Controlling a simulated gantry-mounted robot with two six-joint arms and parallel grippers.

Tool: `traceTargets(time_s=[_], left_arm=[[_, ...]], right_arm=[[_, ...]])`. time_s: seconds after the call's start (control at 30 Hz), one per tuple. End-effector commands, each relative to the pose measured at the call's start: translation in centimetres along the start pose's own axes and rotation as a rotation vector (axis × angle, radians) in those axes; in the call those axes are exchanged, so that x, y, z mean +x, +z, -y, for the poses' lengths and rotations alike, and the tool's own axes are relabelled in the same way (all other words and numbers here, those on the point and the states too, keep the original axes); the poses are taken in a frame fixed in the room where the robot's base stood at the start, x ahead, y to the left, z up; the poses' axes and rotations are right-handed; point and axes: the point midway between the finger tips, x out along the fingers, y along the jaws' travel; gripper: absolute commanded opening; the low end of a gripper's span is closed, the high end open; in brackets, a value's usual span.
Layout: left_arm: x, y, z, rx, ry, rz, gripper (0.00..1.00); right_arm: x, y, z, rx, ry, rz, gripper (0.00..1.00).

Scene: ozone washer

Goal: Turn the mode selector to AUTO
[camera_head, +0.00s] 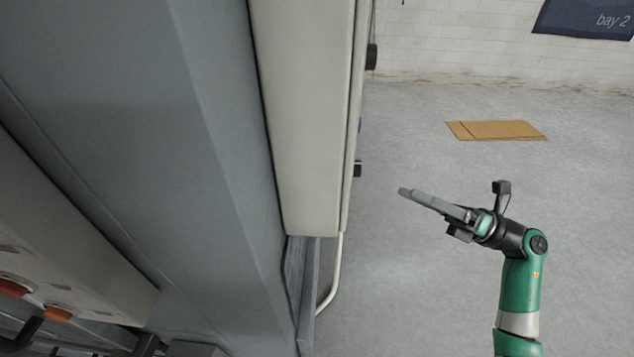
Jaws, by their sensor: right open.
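A tall beige cabinet (306,120) stands left of centre, seen nearly edge-on. Its right face carries a small black knob-like part (358,169) low down and a larger black part (371,57) higher up. A bit of blue shows between them. I cannot tell which of these is the mode selector, and no AUTO marking is readable. My right gripper (404,191) is open and empty, right of the cabinet, its fingers pointing left toward that face. In the picture a gap of floor separates its fingertips from the lower black part. My left gripper is not in view.
A pale bent tube (333,278) runs down below the cabinet's lower right corner. Large grey panels (150,120) fill the left side. A flat cardboard piece (497,130) lies on the floor at right. The grey floor around it looks clear. A "bay 2" sign (588,18) hangs at the back.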

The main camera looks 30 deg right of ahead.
Motion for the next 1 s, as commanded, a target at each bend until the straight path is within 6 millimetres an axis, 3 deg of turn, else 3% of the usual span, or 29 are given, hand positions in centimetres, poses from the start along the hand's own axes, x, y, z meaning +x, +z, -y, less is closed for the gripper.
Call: traceTargets(time_s=[0.1, 0.27, 0.7, 0.83, 1.0], left_arm=[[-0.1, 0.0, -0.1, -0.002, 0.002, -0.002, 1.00], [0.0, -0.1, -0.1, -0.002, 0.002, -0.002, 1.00], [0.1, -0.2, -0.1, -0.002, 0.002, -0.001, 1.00], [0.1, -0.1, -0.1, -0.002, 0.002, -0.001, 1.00], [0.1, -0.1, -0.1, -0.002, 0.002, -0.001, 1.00]], right_arm=[[-0.5, 0.1, 0.3, 0.000, -0.010, 0.006, 0.72], [0.3, 0.1, 0.1, 0.001, -0.007, 0.003, 0.72], [9.2, 0.1, 0.1, 0.000, -0.003, 0.003, 0.72], [10.8, 0.2, 0.1, 0.000, -0.005, 0.004, 0.72], [11.3, 0.2, 0.2, 0.000, -0.006, 0.005, 0.72]])
